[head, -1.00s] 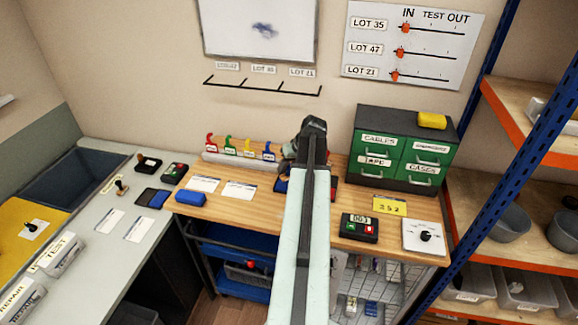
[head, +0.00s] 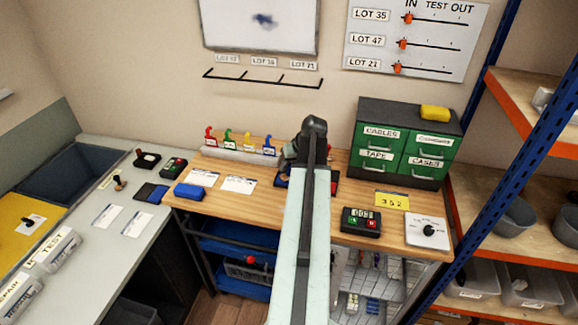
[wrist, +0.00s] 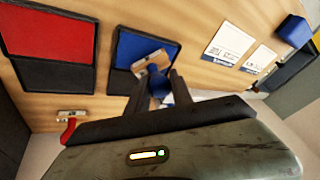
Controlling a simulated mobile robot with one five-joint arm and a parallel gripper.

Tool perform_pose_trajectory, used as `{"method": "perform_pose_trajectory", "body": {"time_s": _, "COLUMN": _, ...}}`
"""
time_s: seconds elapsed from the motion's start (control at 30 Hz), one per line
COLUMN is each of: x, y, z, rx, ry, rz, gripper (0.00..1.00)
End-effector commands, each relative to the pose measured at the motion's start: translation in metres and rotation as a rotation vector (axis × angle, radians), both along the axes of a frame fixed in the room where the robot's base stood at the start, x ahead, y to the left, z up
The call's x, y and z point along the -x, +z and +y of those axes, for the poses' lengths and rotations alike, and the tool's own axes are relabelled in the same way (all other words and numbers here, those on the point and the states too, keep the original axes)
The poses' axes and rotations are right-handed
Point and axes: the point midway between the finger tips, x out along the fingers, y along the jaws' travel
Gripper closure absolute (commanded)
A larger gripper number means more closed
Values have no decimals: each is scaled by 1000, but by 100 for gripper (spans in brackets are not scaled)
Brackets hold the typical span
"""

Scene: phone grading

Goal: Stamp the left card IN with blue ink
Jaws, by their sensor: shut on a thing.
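My gripper (wrist: 158,82) is shut on a stamp with a blue handle and a wooden block (wrist: 150,63). In the wrist view the block overlaps the blue ink pad (wrist: 135,48); I cannot tell whether it touches. In the head view my arm mostly hides the gripper and pad. Two white printed cards lie on the wooden bench, a left card (head: 202,178) and a right card (head: 238,185), both left of my gripper. They also show at the right of the wrist view. The red ink pad (wrist: 50,35) lies beside the blue one.
Green drawers (head: 402,150), a keypad box (head: 361,220) and a yellow number card (head: 392,201) are on the right. More cards lie on the grey counter (head: 150,228).

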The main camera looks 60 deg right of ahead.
Motion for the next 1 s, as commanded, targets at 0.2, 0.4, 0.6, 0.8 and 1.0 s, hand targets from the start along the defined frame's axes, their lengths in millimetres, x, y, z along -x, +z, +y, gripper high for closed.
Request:
{"method": "perform_pose_trajectory", "body": {"time_s": 0.2, "x": 0, "y": -3, "z": 0, "rx": 0, "ry": 0, "rz": 0, "gripper": 99}}
{"method": "perform_pose_trajectory", "body": {"time_s": 0.4, "x": 0, "y": -6, "z": 0, "rx": 0, "ry": -1, "rz": 0, "gripper": 99}}
{"method": "perform_pose_trajectory", "body": {"time_s": 0.6, "x": 0, "y": -8, "z": 0, "rx": 0, "ry": -1, "rz": 0, "gripper": 99}}
{"method": "perform_pose_trajectory", "body": {"time_s": 0.8, "x": 1, "y": -10, "z": 0, "rx": 0, "ry": -1, "rz": 0, "gripper": 99}}
{"method": "perform_pose_trajectory", "body": {"time_s": 1.0, "x": 1, "y": -9, "z": 0, "rx": 0, "ry": -1, "rz": 0, "gripper": 99}}
